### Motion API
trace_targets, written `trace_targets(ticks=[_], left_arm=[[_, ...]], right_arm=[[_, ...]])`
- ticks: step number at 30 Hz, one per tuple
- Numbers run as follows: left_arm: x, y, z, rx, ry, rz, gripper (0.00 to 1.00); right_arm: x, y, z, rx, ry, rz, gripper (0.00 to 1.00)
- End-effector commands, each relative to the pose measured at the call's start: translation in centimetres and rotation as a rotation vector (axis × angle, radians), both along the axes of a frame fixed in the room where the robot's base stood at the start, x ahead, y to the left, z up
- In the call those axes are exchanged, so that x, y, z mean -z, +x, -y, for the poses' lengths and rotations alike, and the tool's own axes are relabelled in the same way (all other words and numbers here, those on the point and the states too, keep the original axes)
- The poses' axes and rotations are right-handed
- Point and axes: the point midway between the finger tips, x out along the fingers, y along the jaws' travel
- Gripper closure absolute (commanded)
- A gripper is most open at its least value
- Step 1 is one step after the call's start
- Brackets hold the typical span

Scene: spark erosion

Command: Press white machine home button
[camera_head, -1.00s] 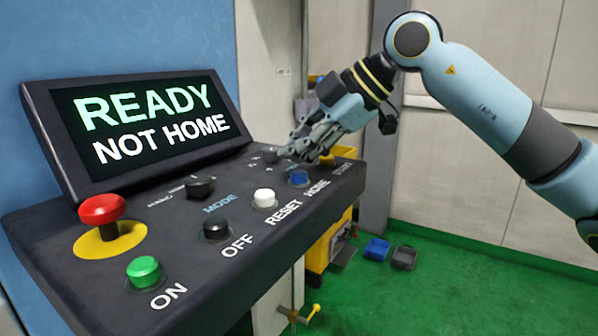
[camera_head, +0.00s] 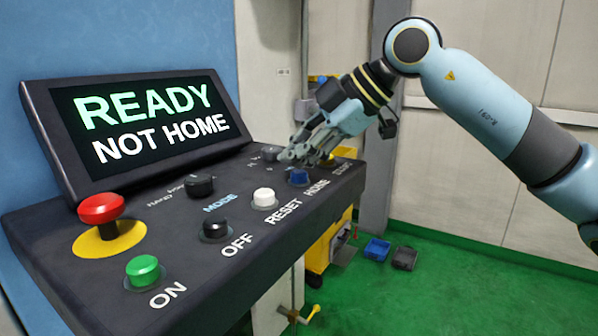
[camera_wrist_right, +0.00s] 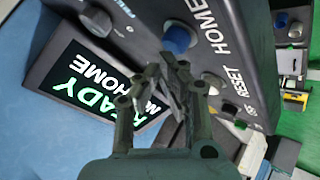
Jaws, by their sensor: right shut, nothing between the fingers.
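The blue button (camera_head: 298,176) labelled HOME sits on the dark sloping control panel (camera_head: 330,189); it also shows in the right wrist view (camera_wrist_right: 178,38). My right gripper (camera_head: 288,158) is shut and empty, with its fingertips just above and left of the blue button in the head view. In the right wrist view, the closed fingertips (camera_wrist_right: 172,60) appear just below the blue button. I cannot tell whether they touch anything. The screen (camera_head: 145,122) reads READY, NOT HOME. My left gripper is not in view.
A white RESET button (camera_head: 264,196), black OFF button (camera_head: 215,228), green ON button (camera_head: 143,270), red mushroom button (camera_head: 101,208) and black mode knob (camera_head: 199,185) share the panel. Blue (camera_head: 377,249) and dark bins (camera_head: 404,258) lie on the green floor.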

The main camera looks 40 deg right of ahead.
Motion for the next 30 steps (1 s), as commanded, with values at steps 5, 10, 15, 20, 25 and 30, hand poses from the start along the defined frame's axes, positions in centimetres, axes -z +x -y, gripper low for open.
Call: trace_targets(ticks=[5, 10, 15, 20, 25, 30], left_arm=[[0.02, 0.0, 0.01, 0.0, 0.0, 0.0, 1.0], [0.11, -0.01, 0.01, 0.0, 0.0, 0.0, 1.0], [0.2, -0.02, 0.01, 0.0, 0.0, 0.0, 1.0], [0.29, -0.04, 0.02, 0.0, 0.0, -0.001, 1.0], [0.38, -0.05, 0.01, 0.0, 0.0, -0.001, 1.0], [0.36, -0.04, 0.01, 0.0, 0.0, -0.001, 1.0]], right_arm=[[0.05, -0.01, 0.0, 0.0, 0.0, 0.0, 1.0], [0.24, -0.01, 0.0, -0.001, 0.0, -0.001, 1.0], [0.45, -0.01, 0.0, 0.0, 0.001, -0.001, 1.0], [0.66, -0.02, -0.01, 0.0, 0.001, -0.001, 1.0], [0.87, -0.02, 0.01, 0.0, 0.0, -0.002, 1.0], [0.83, -0.03, 0.01, 0.001, 0.0, -0.002, 1.0]])
